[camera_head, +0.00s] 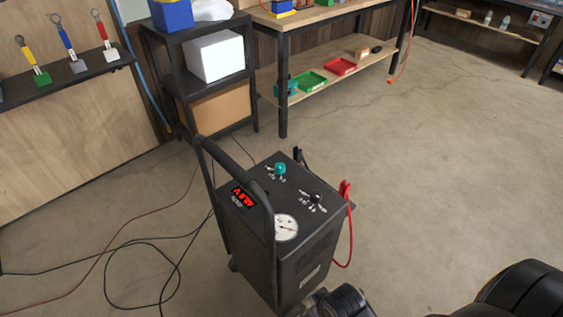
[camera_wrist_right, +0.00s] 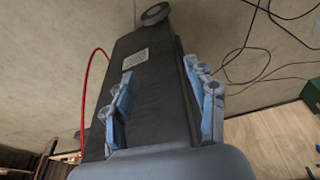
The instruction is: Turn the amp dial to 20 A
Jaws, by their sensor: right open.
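The dark charger cart (camera_head: 297,245) stands on the floor at lower centre in the head view. On its top are a teal knob (camera_head: 281,168) and a black knob (camera_head: 315,197), each with white markings around it too small to read. I cannot tell which is the amp dial. A red lit display (camera_head: 242,197) and a round white gauge (camera_head: 285,227) are also on the cart. In the right wrist view my right gripper (camera_wrist_right: 160,76) is open, its blue fingers apart, with the charger's dark body (camera_wrist_right: 155,100) beyond them. My left gripper is not in view.
The cart's black handle (camera_head: 240,165) arches beside the display. A red clamp and cable (camera_head: 346,190) hang at its right side. Cables (camera_head: 150,245) lie on the floor to the left. A shelf (camera_head: 200,88) and a workbench (camera_head: 330,80) stand behind. The floor to the right is mostly free.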

